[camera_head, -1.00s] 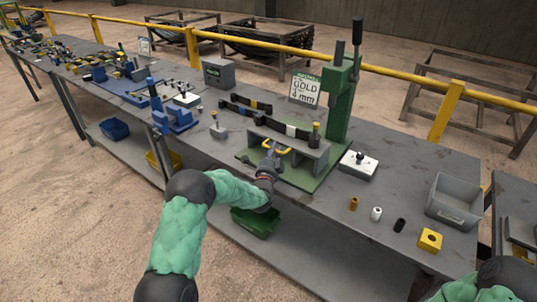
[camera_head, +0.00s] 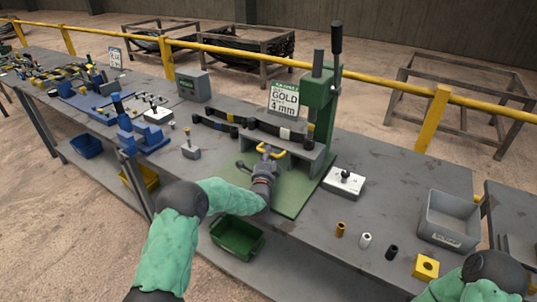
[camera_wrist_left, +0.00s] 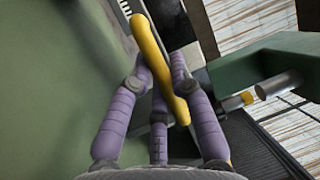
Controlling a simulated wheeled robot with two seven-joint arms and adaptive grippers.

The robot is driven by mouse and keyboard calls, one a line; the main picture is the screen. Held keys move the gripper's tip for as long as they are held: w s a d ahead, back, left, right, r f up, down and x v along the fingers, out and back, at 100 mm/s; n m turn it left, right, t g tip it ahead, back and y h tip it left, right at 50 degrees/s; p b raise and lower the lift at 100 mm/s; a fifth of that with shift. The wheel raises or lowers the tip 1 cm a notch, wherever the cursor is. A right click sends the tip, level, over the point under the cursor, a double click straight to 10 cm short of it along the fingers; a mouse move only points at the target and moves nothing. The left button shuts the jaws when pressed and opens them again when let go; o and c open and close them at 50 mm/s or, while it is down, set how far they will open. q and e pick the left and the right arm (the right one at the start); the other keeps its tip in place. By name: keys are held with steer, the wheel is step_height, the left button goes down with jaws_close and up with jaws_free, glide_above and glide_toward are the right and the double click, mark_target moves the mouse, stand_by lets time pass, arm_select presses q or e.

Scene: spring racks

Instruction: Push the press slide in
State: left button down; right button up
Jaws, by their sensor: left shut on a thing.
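The green press (camera_head: 318,105) stands on a green base plate (camera_head: 297,203) on the grey bench. The yellow handle (camera_head: 272,151) of its slide is at the front of the press, beside the grey block (camera_head: 300,150). My left gripper (camera_head: 267,162) is shut on this handle from the front. In the left wrist view, the purple fingers (camera_wrist_left: 158,70) close around the yellow handle (camera_wrist_left: 149,42). The slide body behind the handle is mostly hidden. My right gripper is out of view; only part of that arm shows at lower right.
A sign reading GOLD 4 mm (camera_head: 284,100) stands behind the press. A white box with a black knob (camera_head: 343,182), small cylinders (camera_head: 365,240), a yellow block (camera_head: 425,267) and a grey bin (camera_head: 450,220) lie to the right. A green bin (camera_head: 237,237) is below the bench edge.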

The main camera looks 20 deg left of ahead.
arm_select(q)
steer(key=shift+w+r, duration=0.1)
steer(key=shift+r, duration=0.05)
steer(key=c, duration=1.5)
jaws_free()
steer(key=o, duration=0.4)
steer(key=shift+w, duration=0.2)
steer(key=v, duration=1.2)
steer(key=shift+s+f, duration=0.1)
steer(key=shift+f, duration=0.15)
